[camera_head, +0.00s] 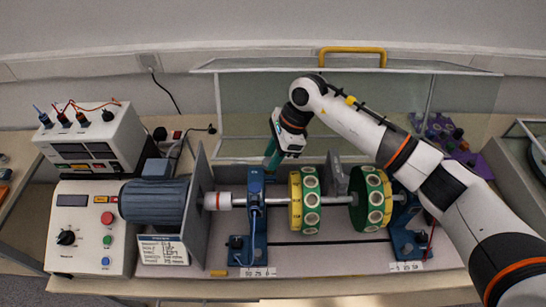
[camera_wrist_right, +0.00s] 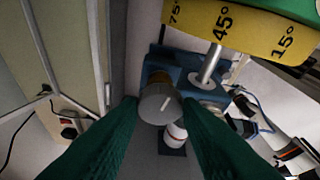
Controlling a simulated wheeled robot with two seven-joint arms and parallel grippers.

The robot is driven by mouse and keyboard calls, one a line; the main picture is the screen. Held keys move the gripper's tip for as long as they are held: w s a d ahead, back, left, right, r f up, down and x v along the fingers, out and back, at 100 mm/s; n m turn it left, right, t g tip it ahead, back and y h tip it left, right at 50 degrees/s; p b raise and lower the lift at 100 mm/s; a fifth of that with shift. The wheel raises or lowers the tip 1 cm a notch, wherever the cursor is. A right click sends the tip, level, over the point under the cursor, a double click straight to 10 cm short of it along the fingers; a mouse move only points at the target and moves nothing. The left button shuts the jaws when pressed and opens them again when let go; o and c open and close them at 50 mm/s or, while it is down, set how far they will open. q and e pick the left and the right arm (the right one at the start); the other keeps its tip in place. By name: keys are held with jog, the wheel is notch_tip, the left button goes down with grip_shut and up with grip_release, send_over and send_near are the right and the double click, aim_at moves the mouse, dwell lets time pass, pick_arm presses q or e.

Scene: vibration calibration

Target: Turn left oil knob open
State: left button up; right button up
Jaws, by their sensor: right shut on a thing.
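The left oil knob (camera_wrist_right: 158,104) is a round grey knob with a white line on its face and a brass-coloured stem. It sits on the blue left bearing stand (camera_head: 257,215), which also shows in the right wrist view (camera_wrist_right: 188,70). My right gripper (camera_head: 270,160) reaches down behind this stand. In the right wrist view the green fingers (camera_wrist_right: 161,108) are shut on the knob, one on each side. The knob is hidden in the head view. The white line is tilted. My left gripper is not in view.
Green-and-yellow discs (camera_head: 307,200) sit on the shaft right of the left stand, with a blue motor (camera_head: 155,201) at left. A transparent guard (camera_head: 245,110) stands behind the rig. A power supply (camera_head: 90,140) and control box (camera_head: 90,230) are at far left.

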jog(key=m+t+b, duration=0.1)
jog(key=m+b, duration=0.3)
jog(key=b, duration=0.1)
jog(key=m+t+h+b, duration=0.1)
jog(key=m+t+b, duration=0.1)
jog(key=m+b, duration=0.2)
jog(key=s+m+t+b, duration=0.1)
jog(key=m+b, duration=0.4)
jog(key=b, duration=0.1)
jog(key=shift+a+f+t+h, duration=0.2)
jog(key=shift+a+t+h, duration=0.05)
jog(key=shift+t+h, duration=0.15)
jog(key=shift+r+m+h+b, duration=0.2)
jog(key=shift+m+h+b, duration=0.2)
jog(key=shift+m+b, duration=1.05)
jog(key=o, duration=1)
jog(key=shift+s, duration=0.1)
jog(key=b+v, duration=0.2)
jog(key=v, duration=1)
jog(key=shift+s+a, duration=0.1)
jog(key=shift+s, duration=0.1)
